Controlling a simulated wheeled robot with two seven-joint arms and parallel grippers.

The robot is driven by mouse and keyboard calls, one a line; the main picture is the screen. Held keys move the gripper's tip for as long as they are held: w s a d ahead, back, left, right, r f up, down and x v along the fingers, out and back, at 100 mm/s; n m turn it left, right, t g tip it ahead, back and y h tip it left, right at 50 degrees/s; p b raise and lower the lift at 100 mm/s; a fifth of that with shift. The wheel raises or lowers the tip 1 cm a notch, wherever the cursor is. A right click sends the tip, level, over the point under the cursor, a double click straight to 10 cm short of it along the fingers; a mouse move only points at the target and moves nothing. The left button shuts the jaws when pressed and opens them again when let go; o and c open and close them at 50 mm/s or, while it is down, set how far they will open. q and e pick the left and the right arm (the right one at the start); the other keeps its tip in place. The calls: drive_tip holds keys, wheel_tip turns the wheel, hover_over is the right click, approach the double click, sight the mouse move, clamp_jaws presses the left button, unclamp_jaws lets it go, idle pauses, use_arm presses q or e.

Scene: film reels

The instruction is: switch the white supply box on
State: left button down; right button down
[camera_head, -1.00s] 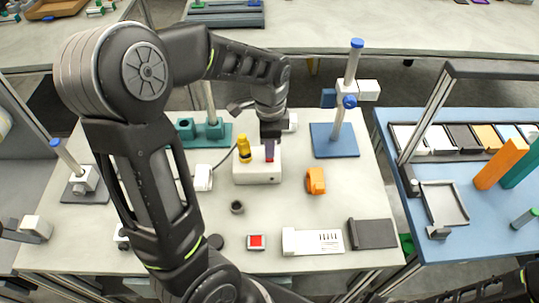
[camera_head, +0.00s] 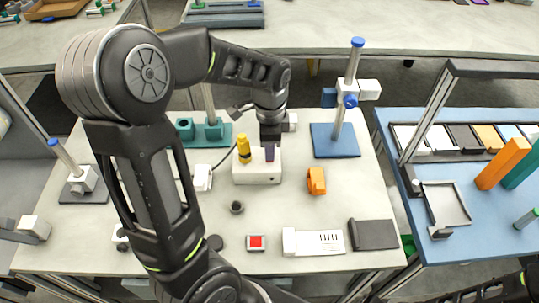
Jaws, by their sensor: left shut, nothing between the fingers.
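The white supply box (camera_head: 258,176) stands on the light table in the head view. A yellow knob-like part (camera_head: 244,149) stands on the left of its top. My left gripper (camera_head: 269,155) is shut and points down at the right part of the box's top. Its fingertips are at or just above the box; I cannot tell if they touch. A red part on the box's top is now hidden behind the fingers. Of my right arm only a dark part shows at the lower right edge; its gripper is out of view.
An orange block (camera_head: 316,181) lies right of the box, and a blue-based stand (camera_head: 335,148) is behind it. A teal holder (camera_head: 203,134) is at the back left. A red-topped button (camera_head: 256,242) and a white panel (camera_head: 313,242) lie in front. A blue table (camera_head: 480,240) is at right.

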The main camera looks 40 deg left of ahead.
use_arm(q)
drive_tip(key=shift+f+b, duration=1.1)
drive_tip(key=shift+f, duration=0.35)
drive_tip(key=shift+r, duration=0.15)
wheel_tip(320, 180, up, 2)
drive_tip(key=p, duration=0.2)
drive_tip(key=shift+r+p, duration=0.25)
drive_tip(key=shift+p, duration=0.05)
drive_tip(key=shift+s+d+r+p, duration=0.1)
drive_tip(key=shift+r+p, duration=0.25)
drive_tip(key=shift+r, duration=0.15)
drive_tip(key=shift+s+d+r+p, duration=0.1)
drive_tip(key=shift+r+p, duration=0.2)
drive_tip(key=shift+r, duration=0.15)
drive_tip(key=shift+w+a+r+p, duration=0.1)
drive_tip(key=shift+r+p, duration=0.5)
drive_tip(key=shift+r, duration=0.1)
drive_tip(key=shift+w+a+r+p, duration=0.1)
drive_tip(key=shift+r+p, duration=0.5)
drive_tip(key=shift+r, duration=0.1)
